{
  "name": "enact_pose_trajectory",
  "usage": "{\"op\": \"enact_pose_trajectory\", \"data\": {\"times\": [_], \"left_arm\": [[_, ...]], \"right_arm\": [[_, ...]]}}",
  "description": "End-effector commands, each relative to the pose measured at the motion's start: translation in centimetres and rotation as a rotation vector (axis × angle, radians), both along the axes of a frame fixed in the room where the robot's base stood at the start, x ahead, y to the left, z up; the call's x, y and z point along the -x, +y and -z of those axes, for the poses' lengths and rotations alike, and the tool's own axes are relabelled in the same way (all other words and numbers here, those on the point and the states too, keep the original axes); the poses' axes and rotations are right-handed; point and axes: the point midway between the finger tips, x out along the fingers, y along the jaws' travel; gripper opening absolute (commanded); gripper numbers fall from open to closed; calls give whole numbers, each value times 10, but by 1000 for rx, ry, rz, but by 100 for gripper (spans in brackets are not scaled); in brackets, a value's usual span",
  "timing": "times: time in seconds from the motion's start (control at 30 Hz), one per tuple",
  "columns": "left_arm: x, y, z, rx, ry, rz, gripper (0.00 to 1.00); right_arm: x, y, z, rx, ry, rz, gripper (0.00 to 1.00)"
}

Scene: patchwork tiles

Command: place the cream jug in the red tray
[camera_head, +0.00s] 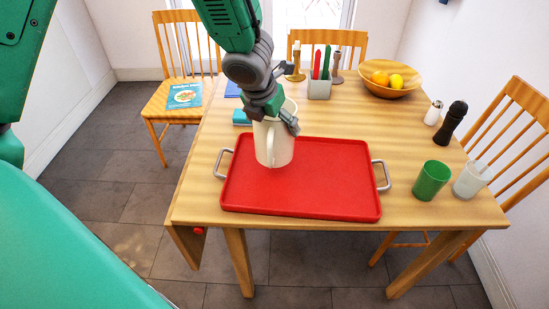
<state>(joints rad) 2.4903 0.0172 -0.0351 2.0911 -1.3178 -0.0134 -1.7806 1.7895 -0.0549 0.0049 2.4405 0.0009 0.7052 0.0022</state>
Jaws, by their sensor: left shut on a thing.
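The cream jug (282,148) is upright, over the back left part of the red tray (320,194). Its handle faces the viewer. I cannot tell whether its base touches the tray. My left gripper (280,116) comes down from above and is shut on the jug near its rim; the gripper hides part of the rim. The red tray lies flat on the wooden table, with a grey metal handle at each side, and is otherwise empty. My right gripper is not in view.
A green cup (431,181) and a whitish cup (470,180) stand right of the tray. A dark pepper mill (452,123), a white shaker (433,113), a fruit bowl (390,90) and a utensil holder (319,89) stand farther back. Chairs surround the table.

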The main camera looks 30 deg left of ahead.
Motion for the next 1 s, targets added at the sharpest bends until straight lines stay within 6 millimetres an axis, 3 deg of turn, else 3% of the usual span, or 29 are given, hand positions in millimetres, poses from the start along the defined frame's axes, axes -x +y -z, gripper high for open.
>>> {"op": "enact_pose_trajectory", "data": {"times": [0.03, 0.1, 0.37, 0.57, 0.97, 1.0], "left_arm": [[0, 0, 14, -4, -1, 2, 40], [0, 1, 22, -2, -2, 0, 40], [1, 4, 37, 2, -3, 0, 40], [1, 4, 66, 1, -2, 0, 40], [1, 3, 69, 1, -3, -1, 40], [1, 3, 71, 2, -1, 0, 95]], "right_arm": [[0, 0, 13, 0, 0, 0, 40], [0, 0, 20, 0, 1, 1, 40], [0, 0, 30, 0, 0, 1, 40], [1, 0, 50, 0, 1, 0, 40], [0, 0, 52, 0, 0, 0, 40], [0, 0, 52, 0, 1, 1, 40]]}}
